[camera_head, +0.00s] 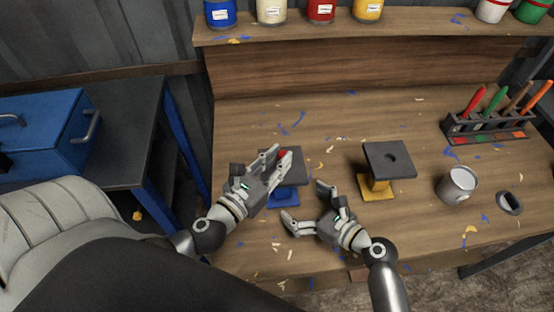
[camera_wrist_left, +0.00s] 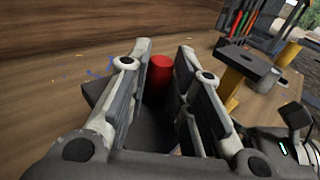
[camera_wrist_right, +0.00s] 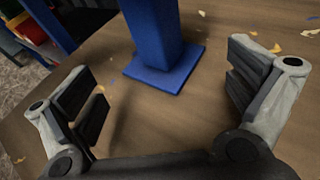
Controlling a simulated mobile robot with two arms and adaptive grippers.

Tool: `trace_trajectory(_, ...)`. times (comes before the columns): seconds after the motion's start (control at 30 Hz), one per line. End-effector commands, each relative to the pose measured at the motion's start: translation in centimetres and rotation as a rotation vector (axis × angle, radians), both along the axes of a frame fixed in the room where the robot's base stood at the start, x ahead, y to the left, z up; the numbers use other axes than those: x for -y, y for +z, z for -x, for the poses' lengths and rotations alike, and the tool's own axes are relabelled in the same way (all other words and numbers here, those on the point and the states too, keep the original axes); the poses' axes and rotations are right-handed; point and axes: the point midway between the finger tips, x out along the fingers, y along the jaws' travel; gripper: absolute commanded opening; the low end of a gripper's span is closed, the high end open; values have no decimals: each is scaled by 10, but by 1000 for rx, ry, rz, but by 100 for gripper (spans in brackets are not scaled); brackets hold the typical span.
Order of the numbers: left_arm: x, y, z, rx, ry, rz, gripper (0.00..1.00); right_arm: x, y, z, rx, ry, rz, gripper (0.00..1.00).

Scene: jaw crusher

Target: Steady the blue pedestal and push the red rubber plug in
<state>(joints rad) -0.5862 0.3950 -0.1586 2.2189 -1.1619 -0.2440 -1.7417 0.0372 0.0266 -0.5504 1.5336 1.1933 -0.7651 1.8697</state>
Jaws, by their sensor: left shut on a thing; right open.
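The blue pedestal (camera_head: 284,197) stands on the bench with a dark square top, partly hidden behind my left gripper. In the right wrist view its blue column and base (camera_wrist_right: 165,72) show upright. The red rubber plug (camera_wrist_left: 160,76) is upright between the left fingers, at the pedestal's top; its lower end is hidden, so I cannot tell how deep it sits. My left gripper (camera_head: 279,157) is shut on the plug. My right gripper (camera_head: 305,204) is open and empty, low in front of the pedestal, its fingers apart from the column.
A yellow pedestal (camera_head: 376,186) with a holed dark top stands to the right. Beyond it are an open can (camera_head: 457,185), a small dark oval object (camera_head: 509,203) and a tool rack (camera_head: 485,128). Paint cans line the back shelf (camera_head: 400,25). Paint chips litter the bench.

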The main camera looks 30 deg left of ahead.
Motion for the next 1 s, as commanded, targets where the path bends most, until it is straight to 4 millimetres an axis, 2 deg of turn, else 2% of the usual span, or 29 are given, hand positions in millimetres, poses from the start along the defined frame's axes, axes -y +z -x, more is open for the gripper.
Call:
trace_trajectory(0.2,0,0,0,0,0,0,11,-32,-9,-10,-1,1,-1,100)
trace_trajectory(0.43,0,0,0,0,0,0,11,-56,-17,-17,-1,0,-1,100)
trace_trajectory(0.63,0,0,0,0,0,0,11,-66,-21,-21,1,-2,-1,100)
trace_trajectory(0.93,0,0,0,0,0,0,11,-67,-21,-21,2,-2,0,100)
trace_trajectory(1.0,0,0,0,0,0,0,11,-67,-21,-21,2,-2,0,92)
